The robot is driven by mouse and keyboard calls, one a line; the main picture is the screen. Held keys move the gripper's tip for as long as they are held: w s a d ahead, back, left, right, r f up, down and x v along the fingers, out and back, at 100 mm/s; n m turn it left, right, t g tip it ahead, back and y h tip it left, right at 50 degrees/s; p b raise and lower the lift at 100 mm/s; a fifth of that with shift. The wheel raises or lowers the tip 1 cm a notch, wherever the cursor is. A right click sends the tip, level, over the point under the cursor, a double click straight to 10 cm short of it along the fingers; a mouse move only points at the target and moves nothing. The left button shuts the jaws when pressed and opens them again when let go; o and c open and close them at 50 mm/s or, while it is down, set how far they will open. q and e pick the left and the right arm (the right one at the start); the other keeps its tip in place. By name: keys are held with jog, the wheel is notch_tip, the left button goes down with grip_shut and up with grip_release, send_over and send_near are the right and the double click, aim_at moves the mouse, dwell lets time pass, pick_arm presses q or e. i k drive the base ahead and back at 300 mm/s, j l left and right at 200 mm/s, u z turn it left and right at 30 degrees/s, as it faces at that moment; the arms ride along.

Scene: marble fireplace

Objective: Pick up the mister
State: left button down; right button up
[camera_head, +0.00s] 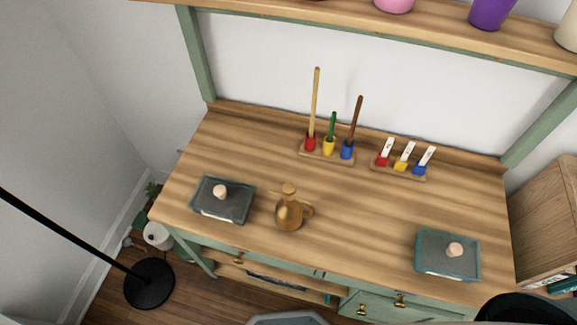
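The mister (289,211) is a small brass-coloured vessel with a narrow neck and a loop at its right side. It stands upright on the wooden tabletop (240,150), near the front edge and a little left of the middle. Nothing touches it. Neither of my grippers shows in the head view, so I cannot see whether they are open or shut.
A grey tray (205,208) lies left of the mister and a teal-edged tray (432,264) lies far right. Holders with upright tools (328,152) and white labels (403,162) stand at the back. A shelf with pots (491,12) hangs above. A black lamp base (149,284) stands at left.

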aim_at(290, 210)
jog(key=z, duration=1.7)
jog(key=k+l, duration=0.15)
jog(key=k, duration=0.4)
jog(key=k+l, duration=0.15)
jog(key=k, duration=0.45)
